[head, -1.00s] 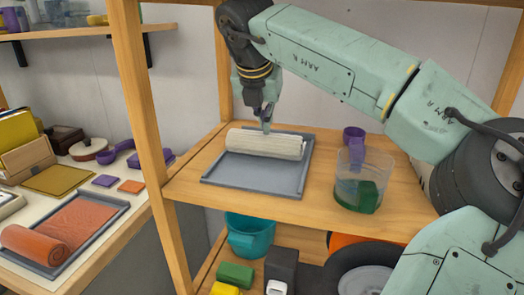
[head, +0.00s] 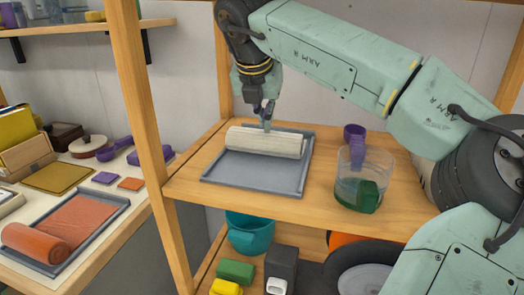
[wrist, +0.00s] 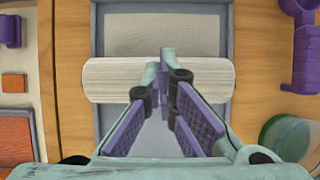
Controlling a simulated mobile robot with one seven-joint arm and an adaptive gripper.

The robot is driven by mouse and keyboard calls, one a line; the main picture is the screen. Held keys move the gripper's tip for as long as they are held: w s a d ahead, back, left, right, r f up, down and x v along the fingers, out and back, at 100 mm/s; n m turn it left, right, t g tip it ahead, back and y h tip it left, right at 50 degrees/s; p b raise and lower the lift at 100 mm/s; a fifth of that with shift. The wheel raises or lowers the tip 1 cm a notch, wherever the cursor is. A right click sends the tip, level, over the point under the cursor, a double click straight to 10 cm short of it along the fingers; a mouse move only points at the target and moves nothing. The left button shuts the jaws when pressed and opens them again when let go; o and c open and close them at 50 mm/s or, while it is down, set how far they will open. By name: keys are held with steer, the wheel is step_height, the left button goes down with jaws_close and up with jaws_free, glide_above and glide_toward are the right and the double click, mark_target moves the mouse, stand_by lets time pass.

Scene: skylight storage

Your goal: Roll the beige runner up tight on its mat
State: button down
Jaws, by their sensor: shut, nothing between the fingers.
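The beige runner (head: 262,143) lies as a roll across the far part of its grey mat (head: 250,175), which has a raised rim. The wrist view shows the roll (wrist: 105,80) crosswise, with a flat stretch of beige cloth (wrist: 160,30) beyond it. The head view mostly hides that flat stretch behind the roll. My gripper (head: 266,127) points down at the roll's far upper side, near mid-length. Its purple fingers (wrist: 165,58) are shut with nothing between them and overlap the roll in the wrist view. I cannot tell whether the tips touch it.
Right of the mat stand a clear beaker (head: 363,180) with green contents and a purple scoop (head: 355,133). A wooden post (head: 150,160) rises at the left. The table beyond holds an orange roll (head: 35,243) on another tray. The mat's near half is bare.

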steer(key=shift+s+a+r, duration=0.2)
steer(key=shift+s, duration=0.45)
steer(key=shift+f+b, duration=0.3)
steer(key=shift+b, duration=0.05)
stand_by(0.4)
steer(key=shift+w+f, duration=0.1)
steer(key=shift+w, duration=0.05)
stand_by(0.6)
steer(key=shift+r+p, duration=0.6)
steer(key=shift+r, duration=0.1)
